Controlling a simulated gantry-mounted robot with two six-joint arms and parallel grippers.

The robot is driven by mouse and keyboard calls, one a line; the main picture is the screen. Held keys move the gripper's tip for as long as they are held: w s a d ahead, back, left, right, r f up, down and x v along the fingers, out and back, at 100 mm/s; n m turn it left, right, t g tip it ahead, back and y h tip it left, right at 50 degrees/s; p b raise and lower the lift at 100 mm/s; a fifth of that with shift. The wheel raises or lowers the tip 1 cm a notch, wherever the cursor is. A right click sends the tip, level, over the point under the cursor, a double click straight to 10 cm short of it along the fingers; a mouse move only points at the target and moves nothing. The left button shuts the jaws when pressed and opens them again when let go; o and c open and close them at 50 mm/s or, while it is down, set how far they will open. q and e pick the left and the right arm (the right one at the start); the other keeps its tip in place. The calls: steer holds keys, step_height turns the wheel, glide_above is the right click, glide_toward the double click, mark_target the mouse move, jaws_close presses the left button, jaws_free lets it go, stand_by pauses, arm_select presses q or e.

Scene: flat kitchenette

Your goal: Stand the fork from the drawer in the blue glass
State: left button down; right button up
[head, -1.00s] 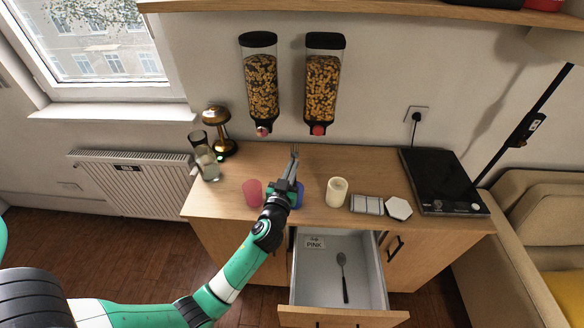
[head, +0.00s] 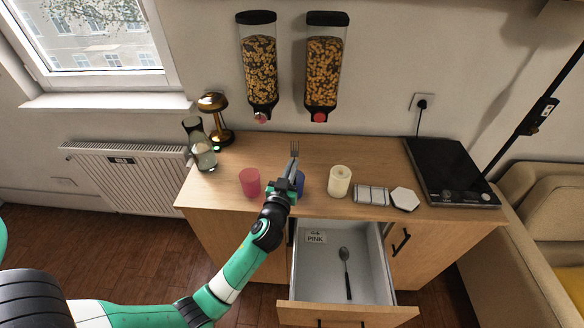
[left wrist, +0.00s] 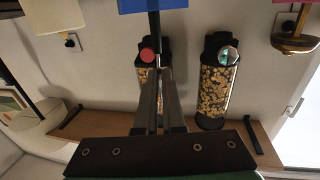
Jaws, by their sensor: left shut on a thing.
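The fork (head: 294,154) is in my left gripper (head: 290,182), tines up and roughly upright above the counter. The gripper is shut on it. The blue glass (head: 300,182) stands on the counter right behind the gripper and is partly hidden by it. In the left wrist view, the fork's dark handle (left wrist: 154,26) crosses in front of the blue glass (left wrist: 178,5). I cannot tell whether the handle is inside the glass or beside it. The open drawer (head: 325,275) holds a spoon (head: 346,270). My right gripper is not in view.
A pink glass (head: 250,182) stands left of the blue glass, and a cream candle (head: 339,181) stands to the right. A carafe (head: 202,155) and a brass lamp (head: 215,110) are at the far left. A black hob (head: 450,170) is at the right. The counter behind is clear.

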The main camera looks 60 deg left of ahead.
arm_select(q)
steer(key=c, duration=0.9)
jaws_free()
steer(key=shift+c, duration=0.2)
steer(key=v, duration=1.1)
steer(key=shift+s+d, duration=0.2)
